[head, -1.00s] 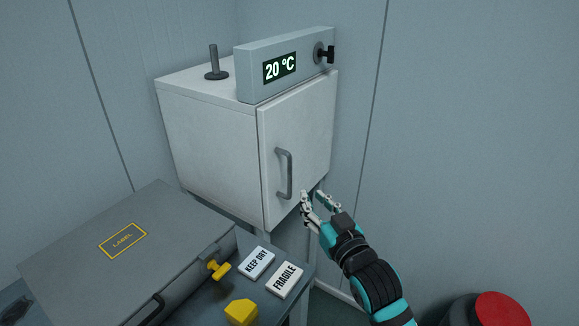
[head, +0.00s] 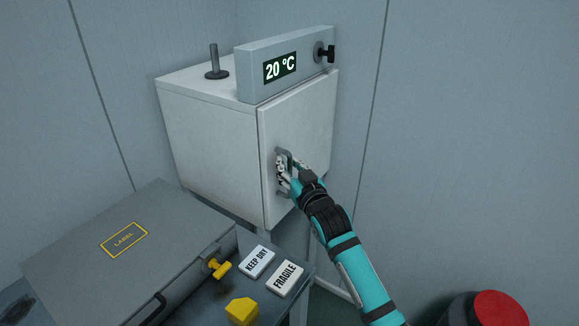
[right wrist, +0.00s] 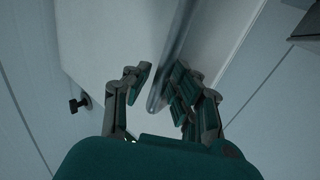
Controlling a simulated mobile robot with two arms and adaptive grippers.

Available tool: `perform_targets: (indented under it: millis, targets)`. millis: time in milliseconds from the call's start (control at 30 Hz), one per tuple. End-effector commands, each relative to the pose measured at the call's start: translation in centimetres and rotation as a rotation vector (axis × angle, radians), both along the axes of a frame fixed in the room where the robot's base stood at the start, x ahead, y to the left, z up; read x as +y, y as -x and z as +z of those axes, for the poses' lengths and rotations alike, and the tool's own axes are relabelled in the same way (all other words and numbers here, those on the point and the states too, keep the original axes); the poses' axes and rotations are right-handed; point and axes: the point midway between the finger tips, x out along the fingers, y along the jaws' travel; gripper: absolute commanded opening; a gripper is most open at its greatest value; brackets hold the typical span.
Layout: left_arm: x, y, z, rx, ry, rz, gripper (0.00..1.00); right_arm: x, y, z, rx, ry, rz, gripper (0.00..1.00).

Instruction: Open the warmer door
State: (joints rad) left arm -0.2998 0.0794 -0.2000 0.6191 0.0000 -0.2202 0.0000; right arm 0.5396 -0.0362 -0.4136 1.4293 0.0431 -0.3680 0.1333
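The warmer (head: 205,135) is a pale grey box with its door (head: 310,120) shut on the front. The door handle (head: 283,155) is a vertical grey bar near the door's left edge, partly hidden by my right gripper. My right gripper (head: 284,175) is at the handle. In the right wrist view the fingers of my right gripper (right wrist: 160,90) are apart, with the handle bar (right wrist: 172,70) running between them and a visible gap on the left side. My left gripper is not in view.
A display panel reading 20 °C (head: 280,67) sits on the warmer, with a black knob (head: 325,53). A grey case (head: 75,230), a KEEP DRY label (head: 257,262), a FRAGILE label (head: 285,278) and a yellow block (head: 242,311) are in front. A red button (head: 500,308) is at lower right.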

Motion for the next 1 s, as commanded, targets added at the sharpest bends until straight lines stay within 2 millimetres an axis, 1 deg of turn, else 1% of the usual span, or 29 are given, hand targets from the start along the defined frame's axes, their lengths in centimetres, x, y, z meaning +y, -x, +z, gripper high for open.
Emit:
perform_targets:
  millis: [100, 133, 200, 300, 800, 1000]
  targets:
    - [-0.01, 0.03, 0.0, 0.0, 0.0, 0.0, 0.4, 0.0, 0.02, -0.02, 0.0, 0.0, 0.0, 0.23]
    - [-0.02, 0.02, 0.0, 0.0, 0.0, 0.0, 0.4, 0.0, 0.02, -0.02, 0.0, 0.0, 0.0, 0.2]
    - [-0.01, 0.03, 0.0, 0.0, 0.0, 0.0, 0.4, 0.0, 0.03, -0.02, 0.001, 0.0, 0.0, 0.11]
    - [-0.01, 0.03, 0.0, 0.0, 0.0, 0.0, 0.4, -0.02, 0.04, -0.03, 0.001, 0.0, 0.0, 0.0]
    - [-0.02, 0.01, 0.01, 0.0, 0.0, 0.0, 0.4, 0.02, 0.08, -0.1, 0.002, 0.0, 0.001, 0.0]
    - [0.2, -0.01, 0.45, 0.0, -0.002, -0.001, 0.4, -0.41, 0.39, -0.08, 0.003, 0.004, 0.02, 0.0]
